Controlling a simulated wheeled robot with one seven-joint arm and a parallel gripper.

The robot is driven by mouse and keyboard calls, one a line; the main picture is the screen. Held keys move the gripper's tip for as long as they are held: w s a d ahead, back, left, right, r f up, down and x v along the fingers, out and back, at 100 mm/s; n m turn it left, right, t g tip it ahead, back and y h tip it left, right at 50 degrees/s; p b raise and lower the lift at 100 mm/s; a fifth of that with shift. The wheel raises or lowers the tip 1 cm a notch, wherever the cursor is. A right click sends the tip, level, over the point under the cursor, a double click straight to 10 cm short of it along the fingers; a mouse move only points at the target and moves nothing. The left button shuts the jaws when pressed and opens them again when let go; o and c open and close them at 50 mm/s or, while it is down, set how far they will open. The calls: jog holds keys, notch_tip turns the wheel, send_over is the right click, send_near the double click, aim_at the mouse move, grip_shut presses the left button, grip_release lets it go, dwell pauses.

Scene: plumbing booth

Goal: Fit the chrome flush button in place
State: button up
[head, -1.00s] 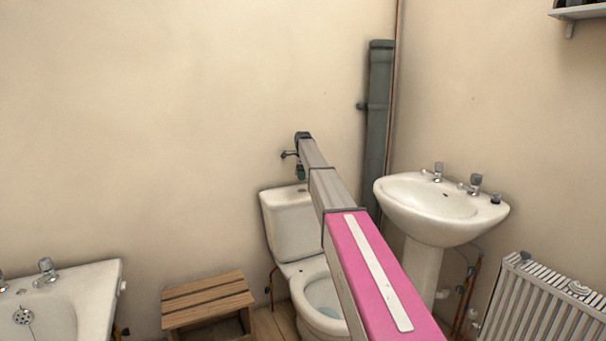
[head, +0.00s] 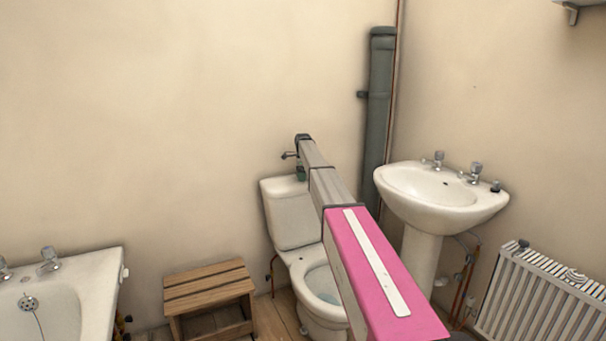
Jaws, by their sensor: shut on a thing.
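The white toilet cistern (head: 292,218) stands against the back wall behind the toilet bowl (head: 322,283). My arm reaches out to it from the lower right. My gripper (head: 301,174) is small and dark green at the arm's far end, pointing down at the top of the cistern lid. It looks very close to the lid or touching it; I cannot tell which. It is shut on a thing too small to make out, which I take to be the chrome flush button. The opening in the lid is hidden behind the gripper and arm.
A wooden step stool (head: 210,290) stands left of the toilet, and a bathtub (head: 75,290) is at far left. A pedestal basin (head: 440,200) and a radiator (head: 535,300) are on the right.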

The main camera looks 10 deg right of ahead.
jog(key=shift+s+f, duration=0.15)
jog(key=shift+f, duration=0.7)
jog(key=shift+s+f, duration=0.25)
jog(key=shift+f, duration=0.5)
dwell(0.3)
jog(key=o, duration=0.9)
jog(key=shift+o, duration=1)
notch_tip(320, 180, up, 11)
jog(key=shift+w+r, duration=0.1)
jog(key=shift+r, duration=0.05)
jog(key=s+a+f+n, duration=0.1)
jog(key=s+n, duration=0.6)
jog(key=s, duration=0.8)
jog(key=s+a+f+n, duration=0.2)
jog(key=s+n, duration=0.5)
jog(key=s, duration=0.9)
jog(key=shift+f+n, duration=0.2)
jog(key=shift+n, duration=0.2)
